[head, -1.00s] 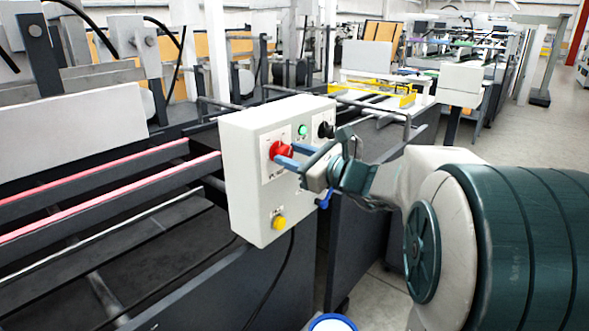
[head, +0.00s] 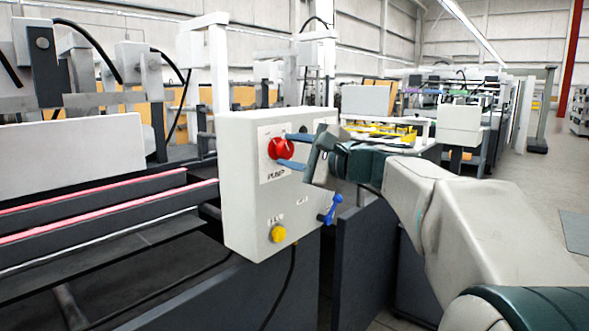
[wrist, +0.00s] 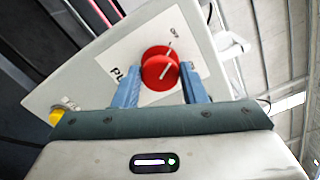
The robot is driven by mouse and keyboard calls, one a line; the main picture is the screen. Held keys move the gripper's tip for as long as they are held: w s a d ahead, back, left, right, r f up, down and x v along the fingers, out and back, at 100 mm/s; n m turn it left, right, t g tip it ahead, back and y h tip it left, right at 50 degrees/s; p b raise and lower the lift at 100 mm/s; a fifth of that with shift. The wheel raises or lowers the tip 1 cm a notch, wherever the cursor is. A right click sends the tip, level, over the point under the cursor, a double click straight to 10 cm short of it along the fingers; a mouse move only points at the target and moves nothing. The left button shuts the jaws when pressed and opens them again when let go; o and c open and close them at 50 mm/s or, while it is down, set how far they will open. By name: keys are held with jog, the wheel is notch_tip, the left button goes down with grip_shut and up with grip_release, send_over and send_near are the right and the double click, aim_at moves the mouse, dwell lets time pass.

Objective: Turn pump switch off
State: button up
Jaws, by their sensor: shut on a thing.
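The pump switch is a red round knob (head: 281,148) on a white plate lettered "PUMP", on the front of a pale control box (head: 250,185). It also shows in the wrist view (wrist: 160,68), with a light line on its face slanting up and right toward a mark on the plate. My gripper (head: 284,151) has its two blue fingers on either side of the knob and is shut on it. In the wrist view, my gripper (wrist: 160,75) has one finger left and one right of the knob. The fingertips' contact is partly hidden.
A yellow button (head: 278,234) sits low on the box, and a blue handle (head: 330,209) juts from its right edge. Dark machine rails with red strips (head: 110,212) lie to the left. Open floor (head: 530,195) shows at the right.

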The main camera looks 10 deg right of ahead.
jog(key=shift+f+n+b, duration=0.15)
jog(key=shift+n+b, duration=0.4)
jog(key=shift+n, duration=0.05)
jog(key=o, duration=1)
jog(key=shift+c, duration=0.2)
jog(key=v, duration=1.3)
jog(key=shift+s+d+p, duration=0.25)
jog(key=shift+s+p, duration=0.1)
jog(key=shift+p, duration=0.05)
